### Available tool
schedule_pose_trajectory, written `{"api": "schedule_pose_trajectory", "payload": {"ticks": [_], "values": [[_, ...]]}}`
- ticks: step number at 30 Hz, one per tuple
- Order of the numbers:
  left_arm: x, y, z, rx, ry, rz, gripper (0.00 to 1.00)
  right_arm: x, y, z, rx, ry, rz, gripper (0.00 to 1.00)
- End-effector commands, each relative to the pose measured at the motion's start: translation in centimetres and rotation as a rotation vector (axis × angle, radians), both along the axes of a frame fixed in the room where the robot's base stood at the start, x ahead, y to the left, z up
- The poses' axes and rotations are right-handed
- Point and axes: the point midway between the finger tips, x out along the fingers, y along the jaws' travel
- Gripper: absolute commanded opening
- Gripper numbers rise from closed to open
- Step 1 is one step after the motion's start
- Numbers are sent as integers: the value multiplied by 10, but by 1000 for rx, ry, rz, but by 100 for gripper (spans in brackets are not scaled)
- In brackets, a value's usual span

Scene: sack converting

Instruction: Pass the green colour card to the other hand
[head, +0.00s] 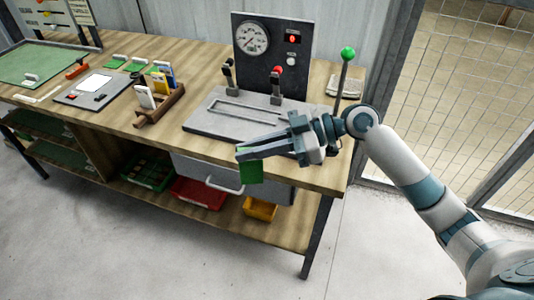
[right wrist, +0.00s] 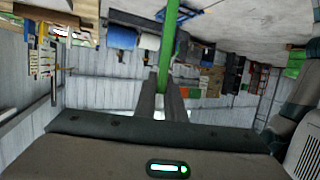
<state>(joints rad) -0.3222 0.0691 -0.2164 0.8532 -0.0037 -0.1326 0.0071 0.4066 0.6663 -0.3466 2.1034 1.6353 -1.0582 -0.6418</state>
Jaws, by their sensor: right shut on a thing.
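My right gripper (head: 243,152) reaches in from the right and is shut on the green colour card (head: 251,172). The card hangs below the fingertips, in front of the bench's front edge. In the right wrist view the card (right wrist: 169,40) shows as a narrow green strip, rising from between the two fingers (right wrist: 164,82). My left gripper is in neither view.
The wooden bench (head: 215,146) carries a grey lever panel with a gauge and a wooden rack (head: 158,110) with white, yellow and blue cards. Coloured bins (head: 197,192) stand on the lower shelf. A mesh fence (head: 460,100) stands at right. The floor in front is clear.

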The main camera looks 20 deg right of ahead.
Motion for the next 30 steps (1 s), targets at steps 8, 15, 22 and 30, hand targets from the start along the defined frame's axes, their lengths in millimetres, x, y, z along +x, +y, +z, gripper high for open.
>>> {"api": "schedule_pose_trajectory", "payload": {"ticks": [8, 15, 22, 30], "values": [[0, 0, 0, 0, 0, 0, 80, 12, 39, 20, 2, -1, 154, 0], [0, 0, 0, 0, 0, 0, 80, 19, 65, 32, 2, 1, 261, 0], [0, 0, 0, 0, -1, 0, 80, 20, 73, 36, 0, 1, 300, 0], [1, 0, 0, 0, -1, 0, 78, 20, 74, 36, 0, 1, 301, 0]]}}
